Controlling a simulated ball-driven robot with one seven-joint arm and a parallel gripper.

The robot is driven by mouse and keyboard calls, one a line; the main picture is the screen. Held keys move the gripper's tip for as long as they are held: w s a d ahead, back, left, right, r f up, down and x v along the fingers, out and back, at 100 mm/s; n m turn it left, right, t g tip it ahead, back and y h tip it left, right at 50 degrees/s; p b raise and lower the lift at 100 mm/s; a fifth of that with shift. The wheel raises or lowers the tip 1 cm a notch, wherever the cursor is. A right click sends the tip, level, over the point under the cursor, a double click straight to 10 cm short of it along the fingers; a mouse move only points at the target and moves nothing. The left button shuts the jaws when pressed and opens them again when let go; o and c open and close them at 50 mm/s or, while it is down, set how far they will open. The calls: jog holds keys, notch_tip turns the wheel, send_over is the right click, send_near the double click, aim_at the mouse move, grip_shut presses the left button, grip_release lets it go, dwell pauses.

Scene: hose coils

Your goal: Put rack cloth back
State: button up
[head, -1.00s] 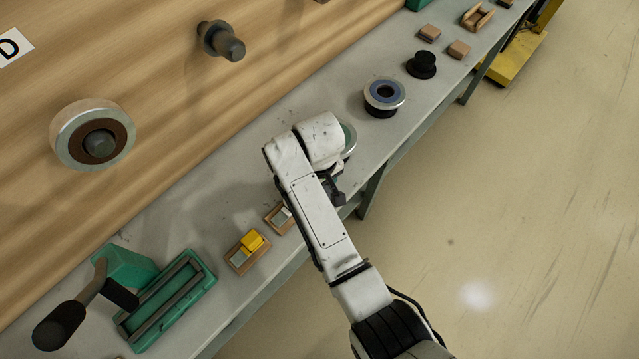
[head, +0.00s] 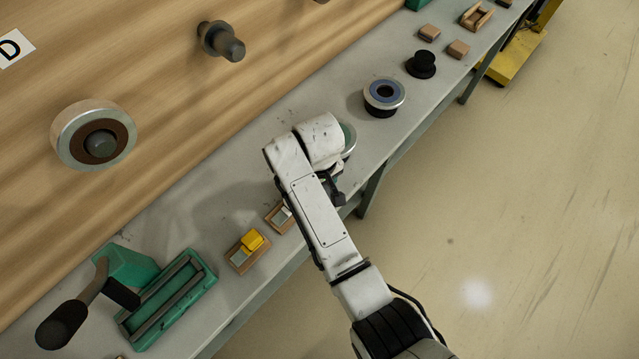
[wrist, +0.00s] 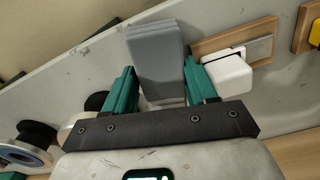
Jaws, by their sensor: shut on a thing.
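A grey, flat, layered block (wrist: 157,45), which looks like the folded rack cloth, stands between the green fingers of my gripper (wrist: 158,75) in the wrist view. The fingers are shut on it, one on each side. It appears over the grey bench top. Just right of the fingers in the wrist view, a white block (wrist: 227,73) lies by a wooden tray with a metal plate (wrist: 235,40). I cannot tell whether the right finger touches the white block.
A wooden tray with a yellow block (head: 252,241), a green holder (head: 168,300) and a blue-topped coil (head: 384,93) are on the bench (head: 225,180). A coil hangs on a wall peg (head: 93,135); another peg (head: 222,42) is bare. Open floor lies right.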

jog(key=shift+f, duration=0.5)
dwell(0.3)
jog(key=o, duration=1)
jog(key=shift+r+p, duration=1.15)
jog(key=shift+r, duration=2.85)
